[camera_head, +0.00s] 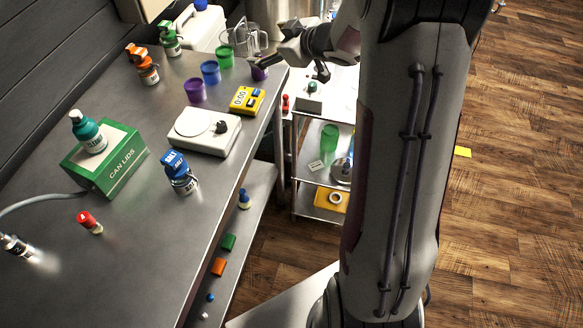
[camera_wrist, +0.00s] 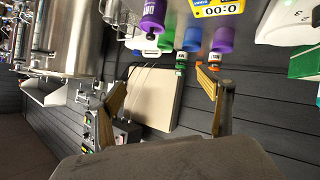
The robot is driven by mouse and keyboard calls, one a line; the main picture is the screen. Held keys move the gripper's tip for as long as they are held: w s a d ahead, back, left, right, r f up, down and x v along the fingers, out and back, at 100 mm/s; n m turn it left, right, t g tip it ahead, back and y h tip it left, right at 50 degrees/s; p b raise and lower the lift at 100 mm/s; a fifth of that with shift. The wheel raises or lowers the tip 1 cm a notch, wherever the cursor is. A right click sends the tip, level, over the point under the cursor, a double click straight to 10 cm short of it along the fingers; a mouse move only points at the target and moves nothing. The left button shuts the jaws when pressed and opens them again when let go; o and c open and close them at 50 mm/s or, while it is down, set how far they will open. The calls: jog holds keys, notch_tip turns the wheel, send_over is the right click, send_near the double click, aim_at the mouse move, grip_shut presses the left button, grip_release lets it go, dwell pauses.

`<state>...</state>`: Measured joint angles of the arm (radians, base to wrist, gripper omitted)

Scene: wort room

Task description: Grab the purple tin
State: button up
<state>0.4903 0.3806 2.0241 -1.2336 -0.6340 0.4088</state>
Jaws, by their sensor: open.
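A purple tin (camera_head: 259,73) stands at the far right corner of the steel bench, partly hidden behind a finger of my gripper (camera_head: 292,68). In the wrist view a purple labelled tin (camera_wrist: 152,16) shows at the top, cut by the frame edge. It lies beyond the fingertips of my gripper (camera_wrist: 162,80), which are wide apart with nothing held between them. A second purple container (camera_head: 194,90), cup-like, stands farther left on the bench; it also shows in the wrist view (camera_wrist: 222,40). Contact between finger and tin cannot be told.
Blue (camera_head: 210,72) and green (camera_head: 225,56) cups stand in a row with the purple cup. A yellow timer (camera_head: 247,100) and a white scale (camera_head: 204,131) sit nearby. A clear jug (camera_head: 247,40) stands behind. A wheeled shelf cart (camera_head: 318,206) is right of the bench.

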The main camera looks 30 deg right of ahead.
jog(key=s+a+r+m+g+h, duration=0.2)
jog(key=s+r+m+h, duration=0.35)
jog(key=s+r, duration=0.7)
jog(key=s+a+f+g+y, duration=0.1)
jog(key=s+a, duration=0.3)
jog(key=s, duration=0.5)
jog(key=s+a+f+g+y, duration=0.1)
jog(key=s+a+f+g, duration=0.1)
jog(key=s+a, duration=0.3)
jog(key=s+a+f+m+g+y, duration=0.1)
jog(key=s+a+f, duration=0.3)
jog(key=s, duration=0.8)
jog(key=shift+s+a+g, duration=0.3)
jog(key=shift+s+a, duration=0.1)
jog(key=shift+a, duration=0.1)
jog(key=shift+o, duration=0.4)
